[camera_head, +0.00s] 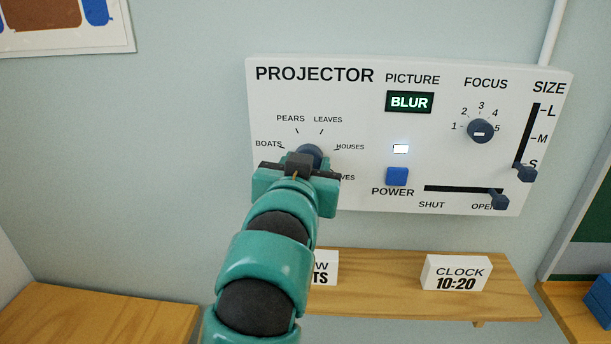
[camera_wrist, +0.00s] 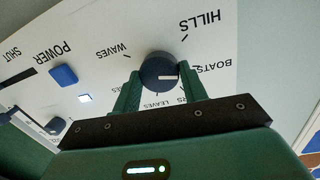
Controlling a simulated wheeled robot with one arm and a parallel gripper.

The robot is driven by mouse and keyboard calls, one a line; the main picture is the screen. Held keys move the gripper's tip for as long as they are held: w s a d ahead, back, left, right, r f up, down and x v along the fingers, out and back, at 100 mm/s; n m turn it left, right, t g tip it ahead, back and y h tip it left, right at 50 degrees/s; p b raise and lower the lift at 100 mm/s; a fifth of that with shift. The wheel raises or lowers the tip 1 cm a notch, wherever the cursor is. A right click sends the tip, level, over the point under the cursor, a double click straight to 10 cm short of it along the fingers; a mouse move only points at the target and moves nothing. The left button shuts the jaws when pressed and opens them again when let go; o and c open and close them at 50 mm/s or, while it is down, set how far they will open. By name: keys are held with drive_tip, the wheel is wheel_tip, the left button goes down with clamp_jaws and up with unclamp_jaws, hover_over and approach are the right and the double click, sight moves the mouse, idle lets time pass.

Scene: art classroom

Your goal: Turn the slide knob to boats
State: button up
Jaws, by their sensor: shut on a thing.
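The slide knob (camera_wrist: 157,70) is a round dark dial on the white projector panel (camera_head: 350,90). In the head view its top (camera_head: 309,154) shows just past my gripper (camera_head: 300,168). In the wrist view my gripper (camera_wrist: 160,84) has one finger on each side of the knob and is shut on it. The knob's white mark points right in the wrist view, roughly toward the BOATS label (camera_wrist: 211,67). The end of that label is partly hidden by a finger. WAVES, HILLS and LEAVES also show around the knob. My arm hides the panel's lower left in the head view.
A blue POWER button (camera_head: 397,176), a lit lamp, a focus knob (camera_head: 480,131) and two sliders sit to the right on the panel. The picture display (camera_head: 409,102) reads BLUR. Below, a wooden shelf (camera_head: 390,298) holds a clock sign (camera_head: 456,274) and a partly hidden card.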

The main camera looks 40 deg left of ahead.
idle(0.4)
drive_tip(key=o, duration=1)
drive_tip(key=shift+c, duration=0.2)
